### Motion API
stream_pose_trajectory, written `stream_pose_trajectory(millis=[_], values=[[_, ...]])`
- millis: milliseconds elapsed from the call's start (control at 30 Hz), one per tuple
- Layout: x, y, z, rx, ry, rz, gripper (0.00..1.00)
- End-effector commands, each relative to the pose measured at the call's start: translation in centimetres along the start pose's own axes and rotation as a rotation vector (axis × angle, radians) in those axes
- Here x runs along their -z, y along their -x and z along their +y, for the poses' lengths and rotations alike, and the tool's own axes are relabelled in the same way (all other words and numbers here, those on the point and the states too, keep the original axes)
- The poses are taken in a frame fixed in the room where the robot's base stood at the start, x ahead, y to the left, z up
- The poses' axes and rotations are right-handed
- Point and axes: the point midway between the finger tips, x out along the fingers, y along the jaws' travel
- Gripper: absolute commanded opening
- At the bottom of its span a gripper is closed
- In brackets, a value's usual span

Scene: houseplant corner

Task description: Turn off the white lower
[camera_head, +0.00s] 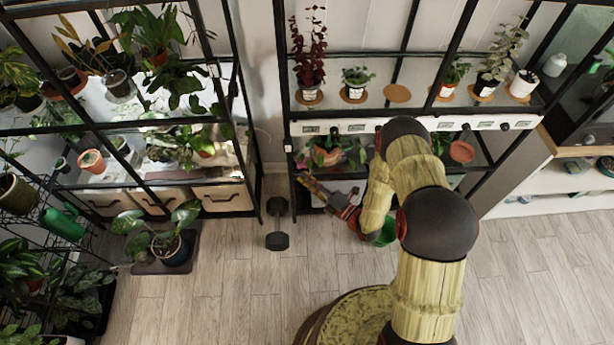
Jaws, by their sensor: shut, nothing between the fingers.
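A white strip (359,127) with several dark knobs and small labels runs along the front of the middle rack, below its plant shelf. My arm hides part of it. A small white box (287,145) with a dark part sits on the rack's left post, just below the strip's left end. I cannot tell which of these the task calls the white lower. My gripper (302,178) is shut and empty. It is in front of the rack's lower part, near the left post, below and apart from the strip and the white box.
Potted plants stand on coasters above the strip, with one bare coaster (397,93). A lower-shelf plant (338,152) is close above my gripper. A black dumbbell (278,225) lies on the floor to the left. A green pot (386,234) is behind my arm. The front floor is clear.

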Motion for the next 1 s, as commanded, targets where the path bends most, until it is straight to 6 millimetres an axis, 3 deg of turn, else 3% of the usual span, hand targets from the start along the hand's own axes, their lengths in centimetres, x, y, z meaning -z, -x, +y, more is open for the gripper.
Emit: stream_pose_trajectory(millis=[367,400,700,1000], values=[[0.1,-7.5,-0.1,-0.002,0.002,0.003,0.00],[-0.5,-7.9,-0.1,-0.003,0.003,-0.001,0.00],[-2.7,-9.9,-0.1,-0.001,0.001,0.000,0.00],[-2.9,-10.0,0.0,0.000,0.000,0.000,0.00]])
